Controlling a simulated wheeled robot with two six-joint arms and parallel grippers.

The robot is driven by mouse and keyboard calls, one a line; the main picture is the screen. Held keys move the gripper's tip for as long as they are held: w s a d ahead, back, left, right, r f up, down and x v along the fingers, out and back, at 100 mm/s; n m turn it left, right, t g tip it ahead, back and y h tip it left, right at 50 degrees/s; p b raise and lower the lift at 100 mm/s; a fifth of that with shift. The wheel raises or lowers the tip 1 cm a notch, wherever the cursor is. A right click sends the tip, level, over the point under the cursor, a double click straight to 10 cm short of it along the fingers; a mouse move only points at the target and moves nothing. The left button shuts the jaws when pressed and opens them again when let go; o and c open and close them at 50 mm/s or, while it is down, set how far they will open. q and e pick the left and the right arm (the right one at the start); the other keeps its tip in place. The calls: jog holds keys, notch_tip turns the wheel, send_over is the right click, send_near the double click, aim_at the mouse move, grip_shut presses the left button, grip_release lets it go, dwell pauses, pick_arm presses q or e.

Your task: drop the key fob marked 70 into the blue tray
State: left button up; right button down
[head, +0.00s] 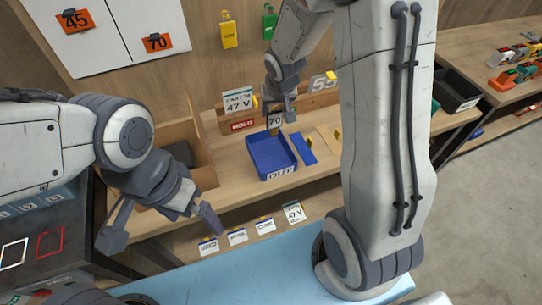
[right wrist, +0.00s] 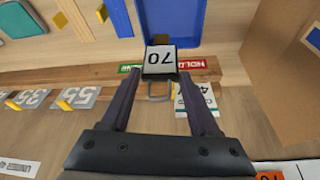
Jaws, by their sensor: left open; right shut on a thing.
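The key fob marked 70 (head: 275,121) is dark with a pale label. My right gripper (head: 279,104) is shut on it, and it shows between the fingertips in the right wrist view (right wrist: 160,60). The blue tray (head: 262,170), labelled OUT, sits on the wooden bench. In the head view the fob appears at the tray's back edge; in the right wrist view it overlaps the near edge of the tray (right wrist: 190,18). The exact height above the tray is unclear. My left gripper (head: 160,228) is open and empty, left of the tray, in front of the bench.
A blue strip (head: 303,148) lies right of the tray. Yellow (head: 229,30) and green (head: 269,22) tags hang on the back panel.

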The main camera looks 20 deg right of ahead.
notch_tip(320, 180, down, 5)
jog(key=b, duration=0.4)
jog(key=shift+f, duration=0.1)
jog(key=shift+c, duration=0.2)
grip_release()
jog(key=shift+s+r, duration=0.15)
jog(key=shift+r, duration=0.35)
send_near(274, 124)
jog(key=shift+p+v, duration=0.35)
jog(key=shift+v, duration=0.6)
